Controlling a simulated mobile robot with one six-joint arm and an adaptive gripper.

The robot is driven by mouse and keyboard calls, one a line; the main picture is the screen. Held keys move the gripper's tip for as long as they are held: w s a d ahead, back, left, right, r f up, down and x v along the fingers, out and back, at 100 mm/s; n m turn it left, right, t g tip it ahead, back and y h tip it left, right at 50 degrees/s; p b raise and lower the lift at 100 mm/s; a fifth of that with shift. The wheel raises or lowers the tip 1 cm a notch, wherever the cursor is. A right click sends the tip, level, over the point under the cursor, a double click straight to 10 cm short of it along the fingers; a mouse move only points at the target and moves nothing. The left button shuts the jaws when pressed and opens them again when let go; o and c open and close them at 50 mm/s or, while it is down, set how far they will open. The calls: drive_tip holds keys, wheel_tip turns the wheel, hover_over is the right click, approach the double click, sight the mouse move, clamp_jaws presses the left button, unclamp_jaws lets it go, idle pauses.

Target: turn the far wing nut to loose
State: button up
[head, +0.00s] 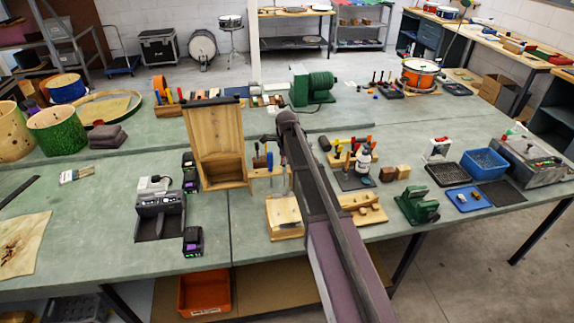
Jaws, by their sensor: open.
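I cannot pick out the far wing nut; it is too small to tell or hidden behind my arm. A light wooden block with a grey plate (284,211) sits near the front edge, just left of my arm. A wooden board with rounded pieces (364,209) lies just right of my arm. My arm reaches up from the bottom over the bench middle. A small grey part at its far end, likely my gripper (270,139), shows only partly beside a tall wooden box. The fingertips are not clear, and I see nothing held.
The tall open wooden box (215,140) stands left of my arm. A black charger-like device (160,214) is at front left. A green vise (417,205) and blue trays (484,162) are at right. Bare bench top (105,215) shows at left.

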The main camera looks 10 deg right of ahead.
drive_tip(key=shift+w+f, duration=0.15)
drive_tip(key=n, duration=0.9)
drive_tip(key=shift+w+d, duration=0.1)
drive_tip(key=shift+w, duration=0.1)
idle(0.5)
wheel_tip(320, 180, down, 14)
drive_tip(key=b, duration=1.3)
drive_tip(key=shift+b, duration=0.4)
drive_tip(key=shift+r, duration=0.2)
